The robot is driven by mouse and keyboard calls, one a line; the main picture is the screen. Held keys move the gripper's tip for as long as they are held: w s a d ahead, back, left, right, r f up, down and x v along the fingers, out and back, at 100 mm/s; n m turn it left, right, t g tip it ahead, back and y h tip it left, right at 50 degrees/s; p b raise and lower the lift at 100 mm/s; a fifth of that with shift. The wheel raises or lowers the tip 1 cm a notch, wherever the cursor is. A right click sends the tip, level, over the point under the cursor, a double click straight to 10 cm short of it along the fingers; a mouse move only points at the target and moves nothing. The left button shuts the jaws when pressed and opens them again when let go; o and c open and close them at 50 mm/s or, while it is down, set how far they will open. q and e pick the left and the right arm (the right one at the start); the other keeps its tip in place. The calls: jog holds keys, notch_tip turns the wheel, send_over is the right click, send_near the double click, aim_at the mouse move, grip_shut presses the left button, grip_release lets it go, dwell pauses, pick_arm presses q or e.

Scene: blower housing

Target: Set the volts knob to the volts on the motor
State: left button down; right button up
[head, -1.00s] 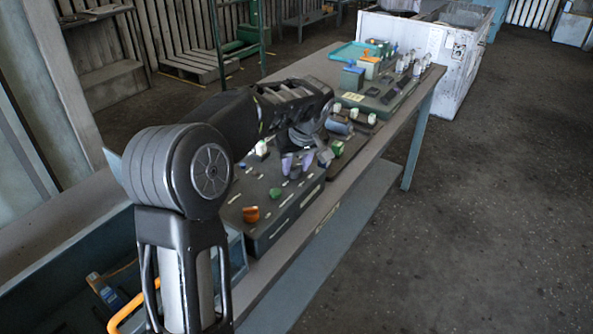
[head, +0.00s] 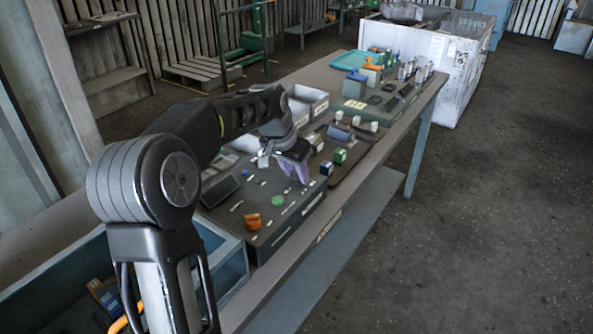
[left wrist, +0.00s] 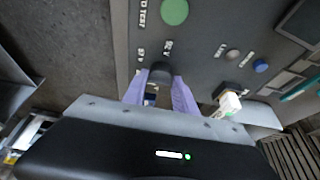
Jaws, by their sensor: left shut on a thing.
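A dark knob (left wrist: 160,74) stands on the grey control panel (left wrist: 212,72), between my left gripper's two purple fingers. Printed labels with a V lie just beyond it; their numbers are too small to read surely. My left gripper (left wrist: 159,90) is shut on this knob. In the head view the left gripper (head: 296,172) reaches down to the panel's right part (head: 262,240), and the knob is hidden there. A grey-blue cylinder (head: 340,131), perhaps the motor, lies on a dark board beyond the panel; no volts marking is readable. My right gripper is out of view.
A green button (left wrist: 174,11) and a blue button (left wrist: 260,66) are on the panel. An orange knob (head: 252,222) is at its near end. A blue-grey tray (head: 232,268) stands at the near end.

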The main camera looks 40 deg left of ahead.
pick_arm(q)
jog(key=m+h, duration=0.1)
jog(key=m, duration=0.2)
jog(key=m+h, duration=0.1)
jog(key=m, duration=0.1)
jog(key=shift+a+m+g+p, duration=0.15)
jog(key=shift+m+g+p, duration=0.15)
jog(key=shift+m+p, duration=0.1)
jog(key=c, duration=1)
grip_release()
jog(key=v, duration=0.7)
jog(key=shift+r+b, duration=0.3)
jog(key=shift+r, duration=0.05)
jog(key=shift+s+a, duration=0.1)
